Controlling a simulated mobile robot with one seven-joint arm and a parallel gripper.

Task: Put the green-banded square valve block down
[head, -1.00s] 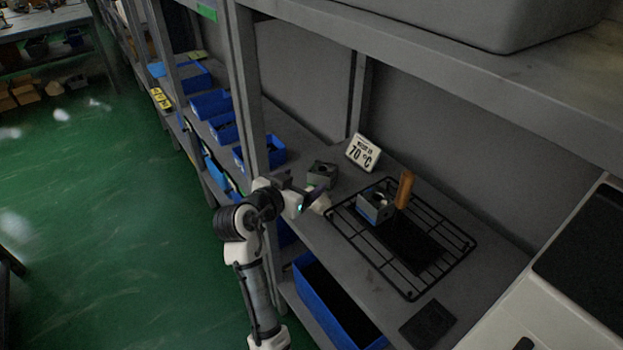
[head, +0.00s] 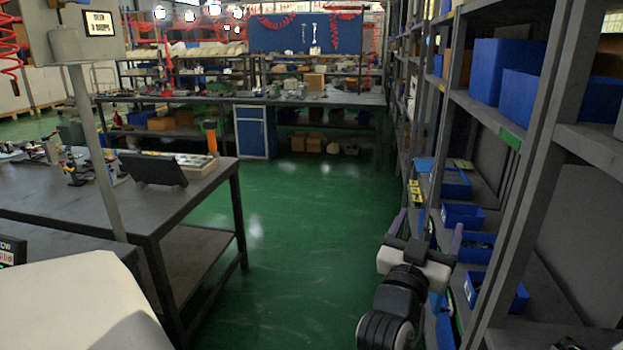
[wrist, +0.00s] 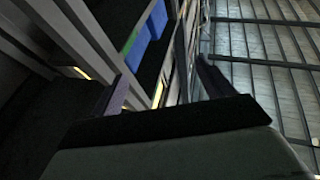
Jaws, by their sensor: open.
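My gripper (head: 427,228) is raised in the aisle beside the shelving on the right in the head view. Its two fingers stand apart with nothing between them. The fingers also show spread and empty in the wrist view (wrist: 160,88). I cannot make out the green-banded square valve block in either view now. A small dark shape (head: 567,343) shows at the bottom edge of the head view on the right shelf, cut off and too dark to name.
Shelving (head: 547,100) with blue bins (head: 462,214) runs along the right, close to my gripper. A dark workbench (head: 150,205) with a tablet-like panel (head: 153,169) stands at the left. The green floor (head: 300,210) between them is clear.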

